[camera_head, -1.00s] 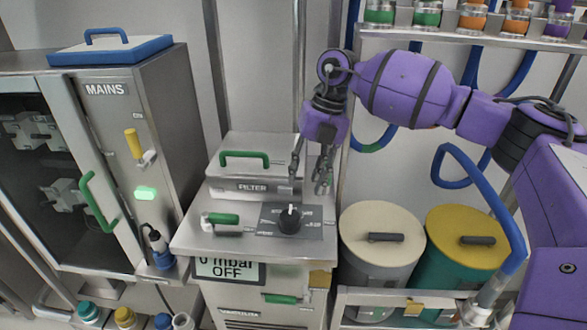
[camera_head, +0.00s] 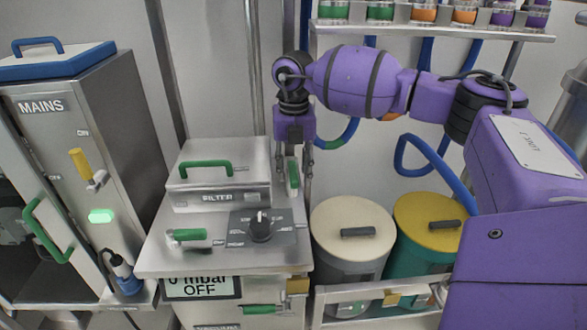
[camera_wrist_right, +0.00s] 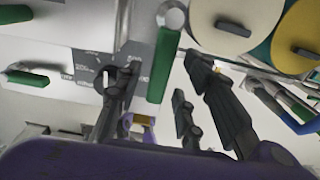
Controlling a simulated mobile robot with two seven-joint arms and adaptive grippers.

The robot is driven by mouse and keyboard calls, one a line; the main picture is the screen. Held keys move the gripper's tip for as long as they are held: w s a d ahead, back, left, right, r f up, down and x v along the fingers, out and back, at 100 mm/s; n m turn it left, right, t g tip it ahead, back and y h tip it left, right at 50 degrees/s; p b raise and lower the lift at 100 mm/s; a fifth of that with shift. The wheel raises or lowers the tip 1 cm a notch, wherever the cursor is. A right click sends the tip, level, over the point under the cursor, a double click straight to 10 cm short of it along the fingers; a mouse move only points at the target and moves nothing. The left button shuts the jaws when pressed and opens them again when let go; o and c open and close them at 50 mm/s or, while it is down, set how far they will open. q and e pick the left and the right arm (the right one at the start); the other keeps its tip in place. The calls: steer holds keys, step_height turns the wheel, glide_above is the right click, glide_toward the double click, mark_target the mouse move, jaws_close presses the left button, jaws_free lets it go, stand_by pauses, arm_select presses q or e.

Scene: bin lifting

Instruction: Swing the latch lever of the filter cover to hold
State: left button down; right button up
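The filter cover (camera_head: 215,170) is a steel box with a green top handle and the label FILTER. An upright green latch lever (camera_head: 293,176) is at its right side; it also shows in the right wrist view (camera_wrist_right: 163,65). My right gripper (camera_head: 293,170) points down over the lever, its fingers apart on either side of it. In the right wrist view my right gripper (camera_wrist_right: 155,95) is open, one finger left of the green lever and two to the right. I cannot tell whether any finger touches it. The lever's pivot is not clear. My left gripper is out of view.
A black knob (camera_head: 261,227) and a horizontal green-handled lever (camera_head: 188,235) are on the steel top in front of the cover. A cream-lidded drum (camera_head: 340,215) and a yellow-lidded drum (camera_head: 420,210) stand to the right. The MAINS cabinet (camera_head: 120,140) is to the left.

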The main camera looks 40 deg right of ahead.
jaws_close()
